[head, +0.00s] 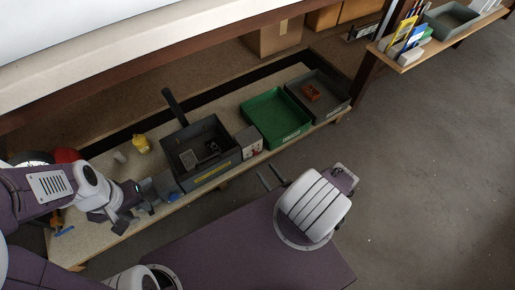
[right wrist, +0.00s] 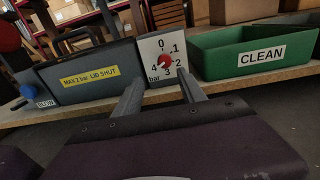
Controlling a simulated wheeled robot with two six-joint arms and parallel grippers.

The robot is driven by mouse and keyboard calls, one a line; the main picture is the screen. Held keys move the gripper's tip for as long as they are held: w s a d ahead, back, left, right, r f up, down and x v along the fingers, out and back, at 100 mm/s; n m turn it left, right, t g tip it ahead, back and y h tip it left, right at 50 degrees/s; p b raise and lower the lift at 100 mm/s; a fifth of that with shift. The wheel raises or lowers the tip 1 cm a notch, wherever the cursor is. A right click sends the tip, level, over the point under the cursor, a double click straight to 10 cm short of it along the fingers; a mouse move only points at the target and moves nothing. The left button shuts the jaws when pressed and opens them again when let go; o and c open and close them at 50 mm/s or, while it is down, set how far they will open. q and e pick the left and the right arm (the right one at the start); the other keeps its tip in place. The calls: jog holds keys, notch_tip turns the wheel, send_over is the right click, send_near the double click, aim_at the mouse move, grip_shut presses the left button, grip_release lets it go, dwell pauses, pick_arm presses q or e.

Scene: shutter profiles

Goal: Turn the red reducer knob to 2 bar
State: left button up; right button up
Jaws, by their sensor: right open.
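The red reducer knob (right wrist: 165,62) sits in the middle of a white dial plate (right wrist: 151,48) marked 0, 1, 2, 3, 4 and bar. Its pointer is too small to read surely. In the head view the dial box (head: 249,141) stands between the dark bin and the green tray. My right gripper (head: 271,178) is open and empty, in front of the dial box and apart from it. In the right wrist view its two fingers (right wrist: 162,94) point toward the dial, below the knob. My left gripper (head: 136,216) looks open and empty at the bench's left part.
A dark bin (right wrist: 98,75) labelled "MAX 2 bar LID SHUT" stands left of the dial, its lid raised in the head view. A green CLEAN tray (right wrist: 225,55) stands right of it. A blue knob (right wrist: 28,91) is at far left. Floor between bench and my base is clear.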

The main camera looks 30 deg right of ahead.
aim_at(256, 155)
jog(key=shift+h, duration=0.3)
jog(key=w+b, duration=0.3)
jog(key=w, duration=0.5)
jog(key=shift+w+r+b, duration=0.15)
jog(key=shift+w+b, duration=0.2)
jog(key=shift+w, duration=0.05)
pick_arm(q)
notch_tip(256, 155, down, 3)
jog(key=shift+f, duration=0.1)
pick_arm(e)
grip_shut()
